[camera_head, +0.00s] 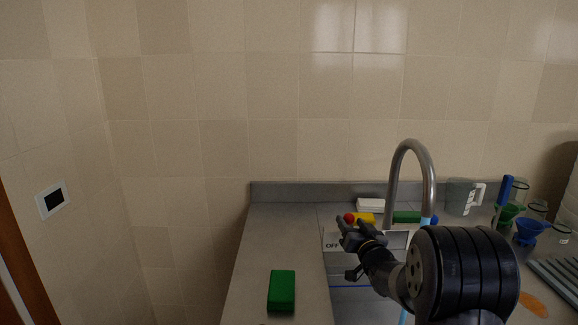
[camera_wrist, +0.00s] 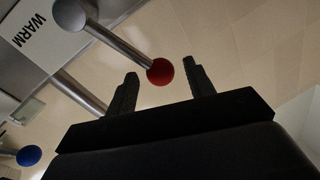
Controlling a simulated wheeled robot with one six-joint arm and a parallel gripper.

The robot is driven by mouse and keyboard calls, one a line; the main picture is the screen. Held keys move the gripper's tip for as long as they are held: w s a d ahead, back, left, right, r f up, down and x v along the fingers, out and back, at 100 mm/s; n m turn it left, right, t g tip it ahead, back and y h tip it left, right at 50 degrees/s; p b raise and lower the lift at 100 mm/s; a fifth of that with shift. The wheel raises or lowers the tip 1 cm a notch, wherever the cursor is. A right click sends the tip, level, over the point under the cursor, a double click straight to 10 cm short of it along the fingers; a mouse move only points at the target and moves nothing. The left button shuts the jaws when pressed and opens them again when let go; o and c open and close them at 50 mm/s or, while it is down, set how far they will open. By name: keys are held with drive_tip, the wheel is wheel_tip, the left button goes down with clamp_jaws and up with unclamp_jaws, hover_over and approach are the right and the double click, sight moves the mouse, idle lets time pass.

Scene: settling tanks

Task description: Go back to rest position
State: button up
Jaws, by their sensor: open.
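My gripper (camera_head: 347,228) is over the left part of the sink, beside a lever with a red ball knob (camera_head: 349,217). In the wrist view my gripper (camera_wrist: 160,88) is open, with its two dark fingers apart. The red ball knob (camera_wrist: 160,71) appears between the fingertips, at the end of a metal rod. I cannot tell whether the fingers touch it. My black arm reaches in from the lower right and hides part of the sink.
A curved steel faucet (camera_head: 410,150) rises behind my arm, with a blue stream below it. A blue ball knob (camera_wrist: 29,156) and a "WARM" label (camera_wrist: 28,27) show in the wrist view. A green block (camera_head: 282,290) lies on the left counter (camera_head: 262,240). A pitcher (camera_head: 460,197) and funnels (camera_head: 528,231) stand right.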

drive_tip(key=w, duration=0.3)
drive_tip(key=shift+a+r, duration=0.15)
drive_tip(key=shift+a, duration=0.15)
drive_tip(key=shift+s+a+f+n+p, duration=0.2)
drive_tip(key=shift+a+f+n+p, duration=0.3)
drive_tip(key=shift+n, duration=0.4)
drive_tip(key=shift+a+r, duration=0.1)
